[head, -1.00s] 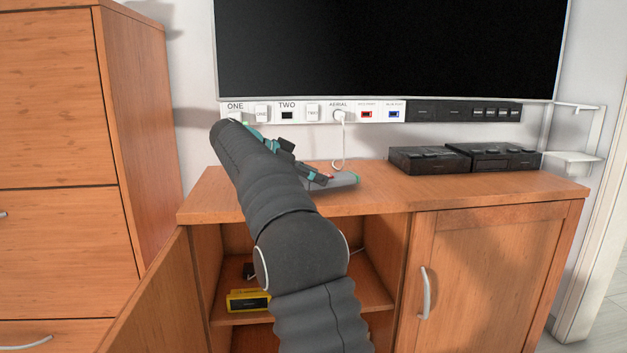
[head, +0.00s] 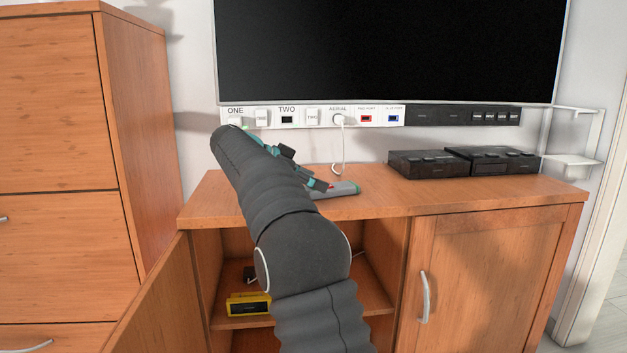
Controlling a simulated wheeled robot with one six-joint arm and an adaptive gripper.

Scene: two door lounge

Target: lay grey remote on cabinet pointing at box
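The grey remote (head: 341,189) is on or just above the cabinet top (head: 390,200), left of the middle, its visible end pointing right towards the black boxes. My gripper (head: 322,184) is at the remote's left part, with dark, teal and red parts showing. My arm hides much of the gripper and the remote's left end, so I cannot see whether the fingers still grip it. One black box (head: 430,163) stands to the right on the cabinet, with a second black box (head: 495,159) beside it.
A large screen (head: 390,50) hangs above a labelled socket strip (head: 300,117); a white cable (head: 341,150) hangs down from it behind the remote. The left cabinet door (head: 165,300) is open; a yellow item (head: 248,304) lies inside. A tall drawer unit (head: 60,180) stands left.

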